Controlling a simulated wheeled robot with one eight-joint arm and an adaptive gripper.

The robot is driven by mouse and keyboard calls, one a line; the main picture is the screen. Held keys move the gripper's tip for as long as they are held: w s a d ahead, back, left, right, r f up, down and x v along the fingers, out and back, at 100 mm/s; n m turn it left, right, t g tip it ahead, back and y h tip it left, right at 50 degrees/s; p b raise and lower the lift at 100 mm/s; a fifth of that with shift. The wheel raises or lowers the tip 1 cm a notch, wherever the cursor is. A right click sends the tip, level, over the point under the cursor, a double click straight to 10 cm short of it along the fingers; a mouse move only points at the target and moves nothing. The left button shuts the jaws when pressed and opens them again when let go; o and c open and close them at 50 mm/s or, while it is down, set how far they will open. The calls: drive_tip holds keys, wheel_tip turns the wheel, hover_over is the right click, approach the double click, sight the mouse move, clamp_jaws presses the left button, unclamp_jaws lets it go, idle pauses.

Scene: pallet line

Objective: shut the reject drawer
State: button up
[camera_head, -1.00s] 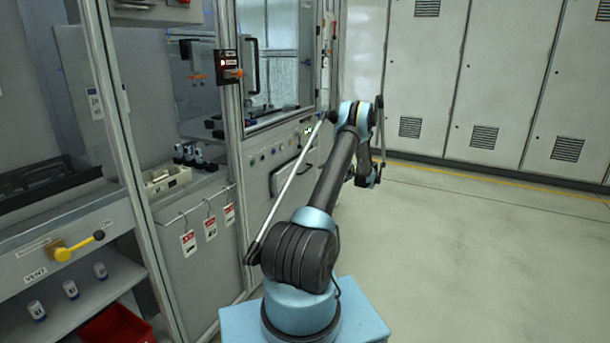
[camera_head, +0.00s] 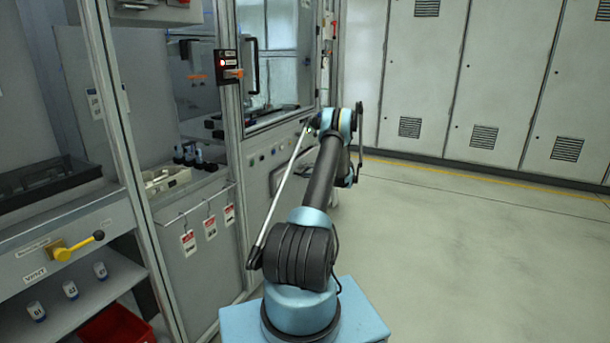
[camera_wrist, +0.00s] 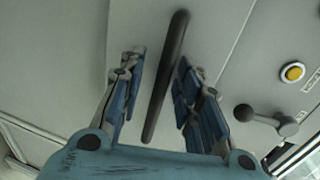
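In the wrist view a long dark bar handle (camera_wrist: 166,78) stands on a plain grey front (camera_wrist: 218,35), which seems to be the reject drawer. My gripper (camera_wrist: 158,75) is open, with one blue-grey finger on each side of the bar. A gap shows between the bar and the left finger; the right finger is closer to it. I cannot tell how deep the bar lies between the fingers. In the head view my arm hides most of the drawer area and my gripper, so how far the drawer stands out cannot be seen.
A yellow button (camera_wrist: 292,72) and a dark knobbed lever (camera_wrist: 265,117) sit right of the handle. In the head view, a yellow-handled vent lever (camera_head: 78,247), hanging red-white tags (camera_head: 210,228) and a red bin (camera_head: 118,326) are at left. Open floor (camera_head: 470,250) lies right.

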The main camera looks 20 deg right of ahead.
drive_tip(key=shift+c, duration=0.2)
clamp_jaws()
drive_tip(key=shift+r+x, duration=0.2)
drive_tip(key=shift+x, duration=0.85)
drive_tip(key=shift+r+x, duration=0.25)
drive_tip(key=shift+x, duration=0.8)
drive_tip(key=shift+o, duration=0.2)
unclamp_jaws()
